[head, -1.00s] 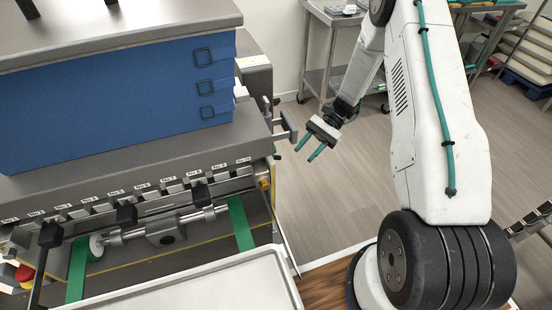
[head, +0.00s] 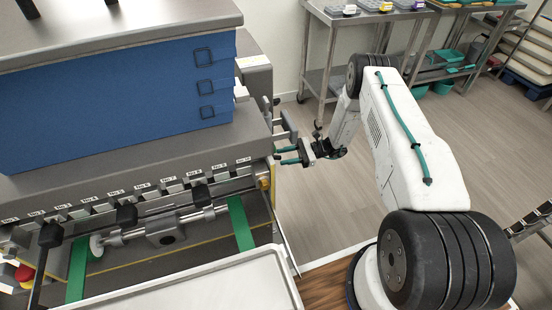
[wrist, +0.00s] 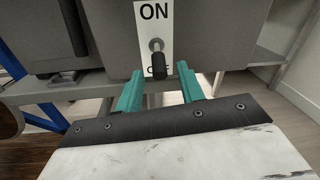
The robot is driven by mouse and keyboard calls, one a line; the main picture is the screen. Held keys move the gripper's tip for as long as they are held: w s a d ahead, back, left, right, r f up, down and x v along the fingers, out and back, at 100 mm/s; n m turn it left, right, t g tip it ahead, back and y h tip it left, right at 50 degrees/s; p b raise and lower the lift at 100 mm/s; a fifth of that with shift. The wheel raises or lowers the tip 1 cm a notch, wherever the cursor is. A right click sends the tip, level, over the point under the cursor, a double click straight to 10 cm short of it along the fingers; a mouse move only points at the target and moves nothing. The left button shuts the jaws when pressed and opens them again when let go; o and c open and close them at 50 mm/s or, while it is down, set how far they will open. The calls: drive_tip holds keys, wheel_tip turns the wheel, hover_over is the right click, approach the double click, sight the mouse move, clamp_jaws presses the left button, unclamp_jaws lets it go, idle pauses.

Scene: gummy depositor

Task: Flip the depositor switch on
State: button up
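The depositor (head: 120,100) is a grey machine with a blue front block at the left of the head view. Its switch (wrist: 158,62) shows in the wrist view as a black-tipped metal lever on a white plate (wrist: 145,15) marked ON at the top. The lever points down, covering most of the lower lettering. My gripper (head: 276,156) is at the machine's right end in the head view. Its two teal fingers also show in the wrist view (wrist: 160,80), spread apart on either side of the lever tip, with nothing held. I cannot tell whether they touch it.
A pale tray (head: 215,290) lies in front of the machine. Metal handles (head: 285,125) stick out of its right end close to my gripper. Steel tables (head: 365,25) stand at the back.

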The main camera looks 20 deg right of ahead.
sight(277, 158)
drive_tip(key=shift+w+a, duration=0.1)
drive_tip(key=shift+a, duration=1.7)
drive_tip(key=shift+c, duration=0.2)
